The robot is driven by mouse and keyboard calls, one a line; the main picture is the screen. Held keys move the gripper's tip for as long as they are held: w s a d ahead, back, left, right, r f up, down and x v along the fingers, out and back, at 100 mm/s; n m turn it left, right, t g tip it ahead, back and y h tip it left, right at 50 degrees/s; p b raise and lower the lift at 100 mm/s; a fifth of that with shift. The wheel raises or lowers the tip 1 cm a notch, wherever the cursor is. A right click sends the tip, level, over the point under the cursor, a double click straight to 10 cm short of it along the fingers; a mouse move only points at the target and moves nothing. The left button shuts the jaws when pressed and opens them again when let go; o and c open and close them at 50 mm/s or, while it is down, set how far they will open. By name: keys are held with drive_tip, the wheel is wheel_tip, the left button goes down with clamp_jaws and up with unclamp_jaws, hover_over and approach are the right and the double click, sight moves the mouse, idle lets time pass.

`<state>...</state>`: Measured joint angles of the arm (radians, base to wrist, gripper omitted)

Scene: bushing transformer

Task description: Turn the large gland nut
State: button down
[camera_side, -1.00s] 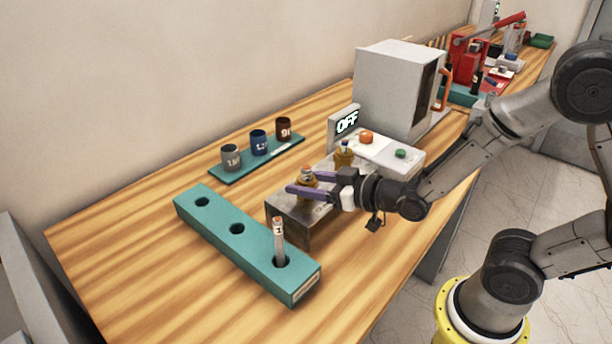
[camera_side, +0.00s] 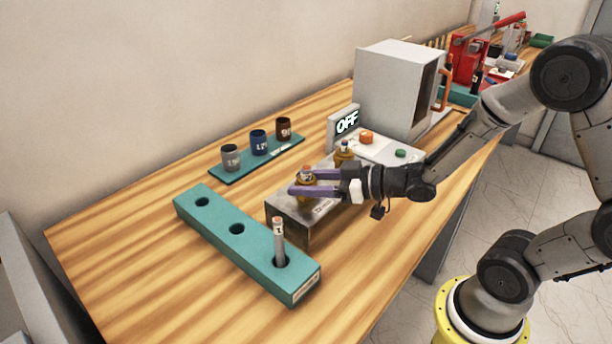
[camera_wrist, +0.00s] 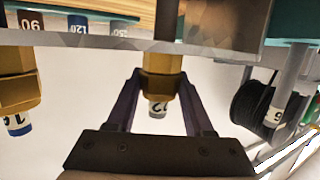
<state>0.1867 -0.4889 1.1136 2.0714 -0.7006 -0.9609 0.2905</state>
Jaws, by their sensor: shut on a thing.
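The large gland nut (camera_side: 306,178) is brass-coloured and stands on the metal box (camera_side: 290,217) in the side view, with a pale labelled piece sticking out of its top. In the wrist view the nut (camera_wrist: 161,86) is between my two purple fingers, and the labelled end (camera_wrist: 158,106) points toward the camera. My gripper (camera_side: 302,182) is shut on this nut, one finger on each side. A second, smaller brass gland (camera_side: 344,152) stands farther back on the box; a brass gland also shows at the left of the wrist view (camera_wrist: 18,88).
A teal block (camera_side: 220,225) with holes lies in front, a labelled rod (camera_side: 279,240) upright in its end hole. Several cups stand on a teal strip (camera_side: 228,174) behind. A panel with orange (camera_side: 366,138) and green buttons, an OFF display (camera_side: 346,121) and a grey cabinet (camera_side: 392,88) stand right.

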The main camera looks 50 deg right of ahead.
drive_tip(key=shift+n+g+y, duration=0.4)
drive_tip(key=shift+n+y, duration=0.4)
drive_tip(key=shift+y, duration=0.2)
drive_tip(key=shift+n+g+y, duration=0.3)
drive_tip(key=shift+n+y, duration=0.1)
drive_tip(key=shift+n+g+y, duration=0.6)
drive_tip(key=shift+n+y, duration=0.1)
drive_tip(key=shift+y, duration=0.1)
drive_tip(key=shift+n+g+y, duration=1)
drive_tip(key=shift+n, duration=0.1)
